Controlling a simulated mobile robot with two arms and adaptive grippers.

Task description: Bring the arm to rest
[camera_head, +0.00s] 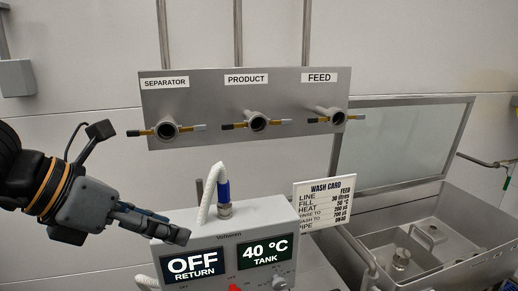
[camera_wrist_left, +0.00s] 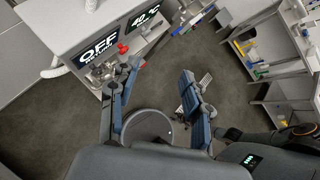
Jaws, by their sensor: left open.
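My left gripper (camera_head: 160,228) comes in from the left in the head view, above and in front of the OFF RETURN display of the grey control box (camera_head: 225,254). In the left wrist view its two fingers stand apart with nothing between their tips (camera_wrist_left: 160,68), and the floor shows through the gap. A red knob (camera_wrist_left: 122,48) on the box shows near the left finger; I cannot tell whether they touch. My right gripper is in neither view.
A steel panel (camera_head: 205,98) carries three valves labelled SEPARATOR, PRODUCT and FEED. A white hose (camera_head: 209,193) rises from the box. A wash card (camera_head: 325,204) stands beside it, and an open steel tank (camera_head: 440,215) is at right. Shelves (camera_wrist_left: 272,50) stand at the wrist view's right.

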